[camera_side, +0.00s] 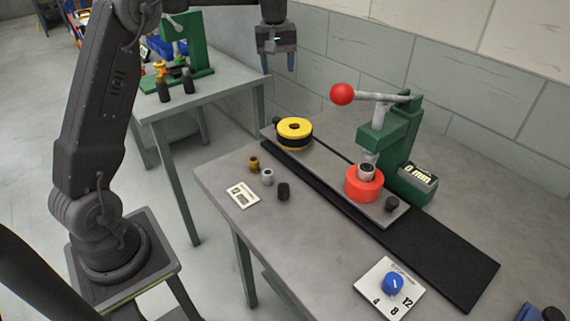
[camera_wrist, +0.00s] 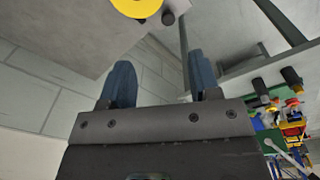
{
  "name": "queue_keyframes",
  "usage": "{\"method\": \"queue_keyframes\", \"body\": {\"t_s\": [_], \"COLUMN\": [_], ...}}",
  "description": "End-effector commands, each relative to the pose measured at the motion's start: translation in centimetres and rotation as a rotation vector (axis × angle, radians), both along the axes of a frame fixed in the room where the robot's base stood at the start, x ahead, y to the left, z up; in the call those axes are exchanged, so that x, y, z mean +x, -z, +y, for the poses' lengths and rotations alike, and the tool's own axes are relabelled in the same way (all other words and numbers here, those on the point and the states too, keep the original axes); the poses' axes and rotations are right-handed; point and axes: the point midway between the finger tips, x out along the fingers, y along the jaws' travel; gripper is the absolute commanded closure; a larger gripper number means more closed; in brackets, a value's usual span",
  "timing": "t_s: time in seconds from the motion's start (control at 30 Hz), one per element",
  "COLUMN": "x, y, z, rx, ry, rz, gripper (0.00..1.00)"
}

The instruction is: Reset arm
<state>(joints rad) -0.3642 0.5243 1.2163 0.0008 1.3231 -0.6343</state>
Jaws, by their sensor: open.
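My gripper (camera_side: 279,63) hangs high in the side view, above the gap between the two tables, with its fingers pointing down. It is open and empty, and touches nothing. In the wrist view its two blue fingers (camera_wrist: 160,85) stand apart with only wall and floor between them. My arm rises from a stand at the left of the side view.
A grey table (camera_side: 230,210) carries a green press (camera_side: 402,140) with a red ball lever, a red ring carrier (camera_side: 364,184), a yellow carrier (camera_side: 295,130), several small cylinders and a blue dial (camera_side: 393,282). A second table (camera_side: 220,85) stands behind left; a block wall (camera_side: 460,70) behind.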

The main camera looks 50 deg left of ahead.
Motion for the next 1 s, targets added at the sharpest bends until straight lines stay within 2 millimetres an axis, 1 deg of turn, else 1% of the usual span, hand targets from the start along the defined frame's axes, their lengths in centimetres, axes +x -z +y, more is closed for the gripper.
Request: {"method": "queue_keyframes", "body": {"t_s": [0.03, 0.1, 0.17, 0.2, 0.27, 0.3, 0.37, 0.4, 0.57, 0.6, 0.7, 0.8, 0.83, 0.9, 1.0], "x": [-1.4, -3.4, -5.3, -6.5, -8.6, -10.1, -12.3, -13.8, -20.0, -21.5, -24.8, -27.3, -27.9, -28.9, -29.6], "y": [-1.8, -3.3, -4.4, -5.0, -5.8, -6.1, -6.4, -6.5, -5.8, -5.4, -4.0, -2.6, -2.2, -1.5, -0.9], "z": [-1.9, -4.1, -5.9, -7.1, -8.7, -9.8, -11.3, -12.2, -15.4, -16.0, -17.3, -18.1, -18.3, -18.6, -18.8], "rx": [0.013, 0.03, 0.045, 0.055, 0.071, 0.082, 0.099, 0.11, 0.16, 0.173, 0.202, 0.227, 0.234, 0.244, 0.254], "ry": [0.06, 0.143, 0.212, 0.259, 0.328, 0.374, 0.443, 0.489, 0.669, 0.712, 0.812, 0.889, 0.909, 0.941, 0.967], "rz": [-0.027, -0.056, -0.082, -0.101, -0.126, -0.142, -0.168, -0.186, -0.254, -0.272, -0.309, -0.34, -0.348, -0.359, -0.37], "gripper": [0.43, 0.43, 0.43, 0.43, 0.43, 0.43, 0.43, 0.43, 0.43, 0.43, 0.43, 0.43, 0.43, 0.43, 0.43]}}
